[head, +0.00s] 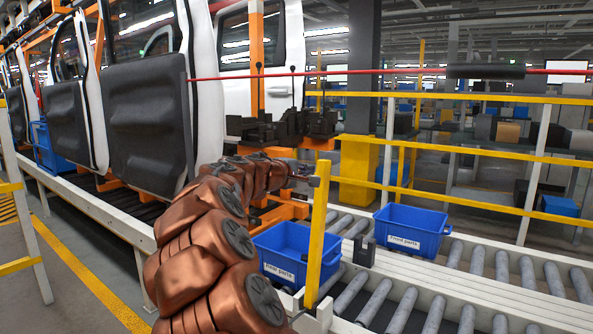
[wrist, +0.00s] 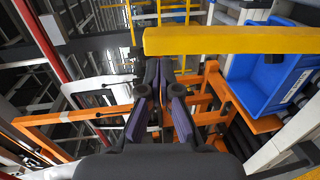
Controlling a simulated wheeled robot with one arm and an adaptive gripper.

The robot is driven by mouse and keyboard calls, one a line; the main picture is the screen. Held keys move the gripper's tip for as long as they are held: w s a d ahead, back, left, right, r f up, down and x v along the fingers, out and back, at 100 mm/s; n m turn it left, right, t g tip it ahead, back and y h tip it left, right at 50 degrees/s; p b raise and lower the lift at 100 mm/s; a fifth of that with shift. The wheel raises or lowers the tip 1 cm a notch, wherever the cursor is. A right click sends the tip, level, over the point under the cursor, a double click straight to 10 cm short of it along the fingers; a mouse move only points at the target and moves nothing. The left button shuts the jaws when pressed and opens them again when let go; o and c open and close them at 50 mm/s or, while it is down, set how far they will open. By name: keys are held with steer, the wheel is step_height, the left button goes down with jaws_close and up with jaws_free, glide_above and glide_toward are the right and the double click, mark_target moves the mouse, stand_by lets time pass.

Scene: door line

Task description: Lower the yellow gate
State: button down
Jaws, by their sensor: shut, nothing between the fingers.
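The yellow gate (head: 318,235) is a flat bar standing almost upright at the near edge of the roller conveyor, its foot at a small bracket low in the head view. In the wrist view the yellow gate (wrist: 235,40) runs across the top, its free end near the middle. My gripper (head: 308,177) is at the upper end of the bar, just left of it. In the wrist view my gripper (wrist: 154,70) is shut and empty, its fingertips just below the bar's end. I cannot tell whether they touch it.
A blue bin (head: 292,250) stands just behind and left of the gate. Another blue bin (head: 410,232) stands on the rollers farther right. Orange frames (head: 284,212) lie beyond my gripper. Car doors (head: 150,120) hang along the line at left. Yellow railings (head: 470,151) are behind.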

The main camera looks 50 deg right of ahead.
mark_target(320, 168)
steer(key=shift+w+d+f+p, duration=0.1)
steer(key=shift+d+f+p, duration=0.05)
steer(key=shift+d, duration=1.05)
steer(key=shift+d+f+p, duration=0.15)
steer(key=shift+d, duration=1)
